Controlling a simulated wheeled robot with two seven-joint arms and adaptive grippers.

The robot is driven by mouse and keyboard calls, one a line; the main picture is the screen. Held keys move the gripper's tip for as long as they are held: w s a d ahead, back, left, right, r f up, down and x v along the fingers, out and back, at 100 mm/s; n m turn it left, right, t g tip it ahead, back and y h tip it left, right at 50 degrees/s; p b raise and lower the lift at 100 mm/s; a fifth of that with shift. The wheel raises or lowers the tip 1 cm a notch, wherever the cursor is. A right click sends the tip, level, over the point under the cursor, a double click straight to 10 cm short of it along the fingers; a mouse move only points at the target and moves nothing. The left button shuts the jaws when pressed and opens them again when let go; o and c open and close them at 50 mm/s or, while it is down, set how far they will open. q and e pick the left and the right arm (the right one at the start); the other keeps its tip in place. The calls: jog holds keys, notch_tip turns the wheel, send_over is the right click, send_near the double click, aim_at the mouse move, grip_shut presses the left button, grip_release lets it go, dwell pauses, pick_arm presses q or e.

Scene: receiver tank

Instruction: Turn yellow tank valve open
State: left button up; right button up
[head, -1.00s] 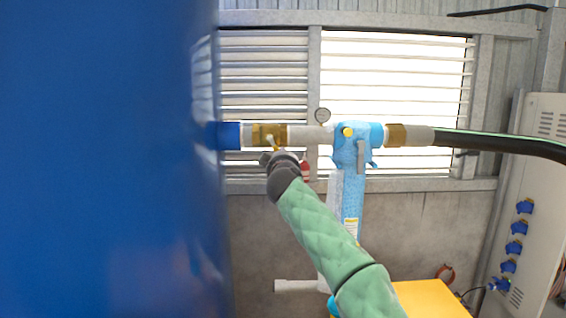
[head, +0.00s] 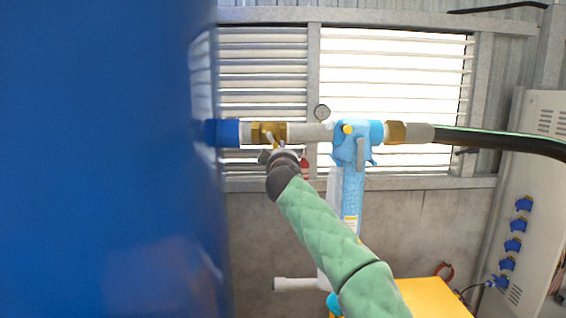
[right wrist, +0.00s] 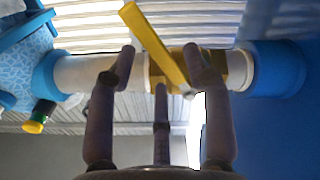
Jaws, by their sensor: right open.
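A brass valve (head: 268,133) sits in the horizontal pipe beside the large blue tank (head: 105,150). Its yellow lever (right wrist: 155,48) shows in the right wrist view as a slanted bar, running from upper left down to the valve body (right wrist: 236,70). My right gripper (head: 275,149) is at the valve from below, its dark fingers largely hidden by its own wrist. In the right wrist view my open gripper (right wrist: 160,62) has fingers on both sides of the lever and a third below. Whether any finger touches the lever cannot be told. My left gripper is not in view.
A black hose (head: 495,141) runs on to the right. A grey cabinet (head: 535,190) and a yellow box (head: 435,298) are at the right.

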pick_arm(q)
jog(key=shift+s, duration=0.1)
pick_arm(e)
jog(key=s, duration=1.1)
jog(key=shift+s, duration=0.4)
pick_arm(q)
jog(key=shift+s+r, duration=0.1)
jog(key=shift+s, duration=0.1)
pick_arm(e)
jog(key=shift+r, duration=0.1)
jog(key=shift+d, duration=0.1)
dwell(1.6)
pick_arm(q)
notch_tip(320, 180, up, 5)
jog(key=p, duration=0.4)
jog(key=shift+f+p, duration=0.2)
jog(key=shift+p, duration=0.15)
pick_arm(e)
jog(key=w+f, duration=0.2)
jog(key=w, duration=1)
jog(key=shift+d, duration=0.4)
jog(key=shift+w, duration=0.15)
